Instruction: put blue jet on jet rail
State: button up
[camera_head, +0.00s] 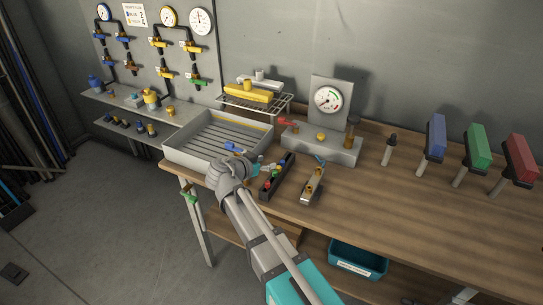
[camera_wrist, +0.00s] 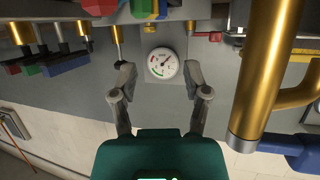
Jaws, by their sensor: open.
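The jet rail (camera_head: 264,190) is a dark narrow strip on the bench with small red, green and yellow pieces along it. My gripper (camera_head: 251,167) is just left of it, low over the bench. In the wrist view, which is upside down, my gripper (camera_wrist: 157,78) has its fingers apart with nothing between them. A blue piece (camera_wrist: 163,11), probably the blue jet, is cut by the top edge beside green and red pieces. I cannot tell whether it sits in the rail. I cannot make it out clearly in the head view.
A grey tray (camera_head: 185,157) with a blue-handled brass valve (camera_head: 234,147) lies to the left. This valve looms close at right in the wrist view (camera_wrist: 265,75). A gauge block (camera_head: 335,148) stands behind, and a metal fixture (camera_head: 312,187) right of the rail. The bench's front right is clear.

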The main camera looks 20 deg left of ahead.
jog(key=shift+p+v, duration=0.3)
jog(key=shift+v, duration=0.95)
